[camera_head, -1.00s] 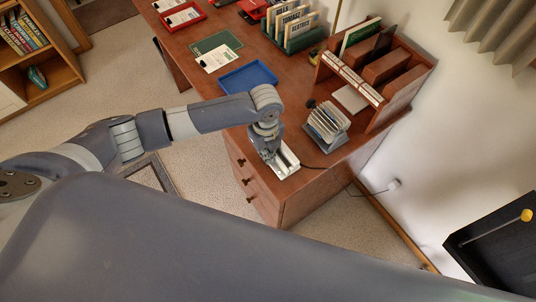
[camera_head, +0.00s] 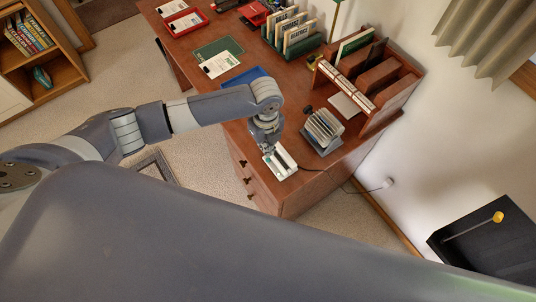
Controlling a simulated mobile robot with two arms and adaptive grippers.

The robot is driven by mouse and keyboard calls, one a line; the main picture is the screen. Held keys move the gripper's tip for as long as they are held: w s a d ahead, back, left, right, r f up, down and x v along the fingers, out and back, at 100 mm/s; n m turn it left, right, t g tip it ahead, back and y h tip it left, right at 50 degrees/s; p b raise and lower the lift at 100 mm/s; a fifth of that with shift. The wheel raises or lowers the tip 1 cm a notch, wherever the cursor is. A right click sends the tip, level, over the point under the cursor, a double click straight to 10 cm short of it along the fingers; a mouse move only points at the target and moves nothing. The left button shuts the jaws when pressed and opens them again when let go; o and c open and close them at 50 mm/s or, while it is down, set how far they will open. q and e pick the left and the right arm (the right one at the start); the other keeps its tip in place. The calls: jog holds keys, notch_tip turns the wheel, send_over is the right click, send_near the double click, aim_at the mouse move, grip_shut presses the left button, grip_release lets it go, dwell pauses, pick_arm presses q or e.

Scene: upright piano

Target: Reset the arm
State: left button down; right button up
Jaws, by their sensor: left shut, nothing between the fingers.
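My left arm comes in from the left and reaches over the near corner of the brown desk (camera_head: 310,178). My left gripper (camera_head: 268,147) points down, shut and empty, just above or at the far end of a white device (camera_head: 281,162) on the desk. I cannot tell whether the fingertips touch the device. The wrist hides part of it. My right gripper is not in view.
A card file (camera_head: 323,130) stands right of the white device, with a wooden organizer (camera_head: 378,75) behind it. A blue tray (camera_head: 247,77) lies partly behind my arm. A black panel with a yellow-tipped rod (camera_head: 490,245) is at lower right.

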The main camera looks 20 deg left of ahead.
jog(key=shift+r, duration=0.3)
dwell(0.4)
